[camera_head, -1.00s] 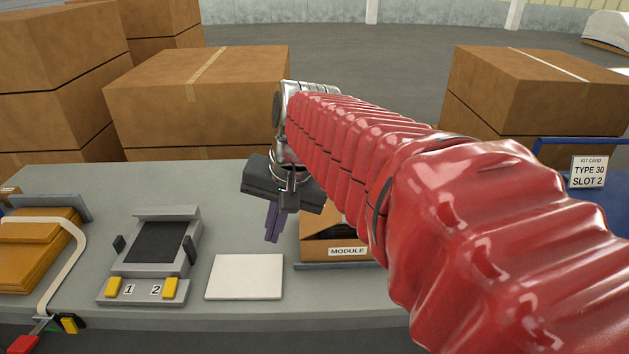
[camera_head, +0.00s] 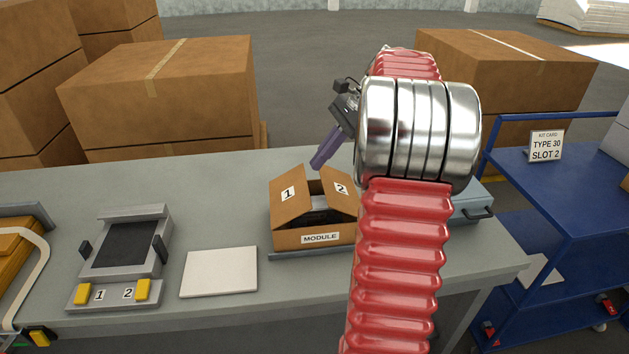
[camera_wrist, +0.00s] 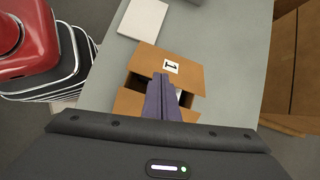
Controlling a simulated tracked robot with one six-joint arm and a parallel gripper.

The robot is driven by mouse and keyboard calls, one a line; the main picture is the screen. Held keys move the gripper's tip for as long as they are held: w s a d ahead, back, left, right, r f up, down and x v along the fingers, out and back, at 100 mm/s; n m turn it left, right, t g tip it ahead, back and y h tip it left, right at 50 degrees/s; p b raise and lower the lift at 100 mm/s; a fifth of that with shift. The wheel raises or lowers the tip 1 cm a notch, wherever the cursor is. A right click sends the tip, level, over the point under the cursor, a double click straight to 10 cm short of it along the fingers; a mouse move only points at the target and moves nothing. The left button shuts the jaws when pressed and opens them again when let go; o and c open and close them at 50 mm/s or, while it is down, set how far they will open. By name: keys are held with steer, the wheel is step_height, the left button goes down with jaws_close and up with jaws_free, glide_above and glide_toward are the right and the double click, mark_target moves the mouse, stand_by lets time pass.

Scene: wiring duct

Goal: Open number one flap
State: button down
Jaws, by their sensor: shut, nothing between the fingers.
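A cardboard box labelled MODULE (camera_head: 320,238) sits on the grey bench. Its flap marked 1 (camera_head: 289,206) is on the left and its flap marked 2 (camera_head: 342,201) on the right. Both flaps slant, with a dark gap between them showing part of the inside. My gripper (camera_head: 316,164) is shut and empty, its purple fingers pointing down above the far side of the box, apparently clear of it. In the wrist view, the fingers (camera_wrist: 161,78) cover part of the box opening, with flap 1 (camera_wrist: 182,75) just beyond their tips.
A white plate (camera_head: 219,272) lies left of the box. Further left is a grey fixture (camera_head: 122,245) with yellow tabs numbered 1 and 2. A grey-blue case (camera_head: 472,208) stands right of the box, partly behind my arm. A blue cart (camera_head: 560,205) stands at the right.

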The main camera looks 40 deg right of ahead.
steer(key=s+d+f+m+t, duration=0.1)
steer(key=d+m, duration=0.1)
steer(key=d, duration=0.4)
steer(key=shift+s+d+f+m+y, duration=0.25)
steer(key=shift+f+m+y, duration=0.05)
steer(key=shift+y, duration=0.1)
steer(key=shift+f, duration=0.1)
steer(key=x, duration=1)
